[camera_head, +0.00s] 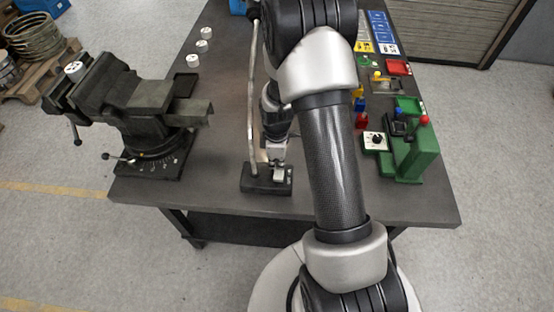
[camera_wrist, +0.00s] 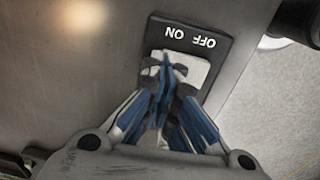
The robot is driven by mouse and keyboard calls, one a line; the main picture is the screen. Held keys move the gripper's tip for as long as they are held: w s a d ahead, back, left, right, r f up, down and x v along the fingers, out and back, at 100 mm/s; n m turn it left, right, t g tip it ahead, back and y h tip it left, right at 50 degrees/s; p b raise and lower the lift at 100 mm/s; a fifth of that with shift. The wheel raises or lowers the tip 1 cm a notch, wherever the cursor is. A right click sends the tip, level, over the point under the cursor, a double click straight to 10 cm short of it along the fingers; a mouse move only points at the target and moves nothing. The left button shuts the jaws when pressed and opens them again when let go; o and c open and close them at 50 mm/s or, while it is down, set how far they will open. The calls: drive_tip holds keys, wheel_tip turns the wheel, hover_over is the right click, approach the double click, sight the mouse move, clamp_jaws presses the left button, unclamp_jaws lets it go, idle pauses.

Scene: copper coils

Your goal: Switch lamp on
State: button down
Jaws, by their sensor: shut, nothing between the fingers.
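The lamp has a dark base (camera_head: 258,186) near the table's front edge and a thin bent pole (camera_head: 251,95) rising from it. In the wrist view its black switch plate (camera_wrist: 218,58) carries upside-down white ON and OFF lettering, ON to the left and OFF to the right. A pale switch (camera_wrist: 198,72) sits just below the lettering and is partly hidden by my fingers. My gripper (camera_wrist: 168,68) is shut and empty, with its tips over the switch. I cannot tell whether they touch it. In the head view my gripper (camera_head: 277,168) is at the base, right of the pole.
A dark vise (camera_head: 150,100) stands at the table's left. Small white cylinders (camera_head: 201,46) lie toward the back left. A green fixture (camera_head: 425,155) with a red knob and several coloured parts stand at the right. A bright patch shows on the surface in the wrist view.

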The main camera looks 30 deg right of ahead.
drive_tip(key=shift+s, duration=0.1)
drive_tip(key=shift+s+a+r, duration=0.35)
drive_tip(key=shift+s+a, duration=0.05)
drive_tip(key=shift+s, duration=0.1)
drive_tip(key=shift+w+r+p, duration=0.1)
drive_tip(key=shift+r+p, duration=0.4)
drive_tip(key=shift+p, duration=0.15)
wheel_tip(320, 180, up, 13)
drive_tip(key=w+d+p, duration=0.1)
drive_tip(key=p, duration=0.3)
drive_tip(key=shift+w, duration=0.25)
drive_tip(key=shift+f, duration=0.1)
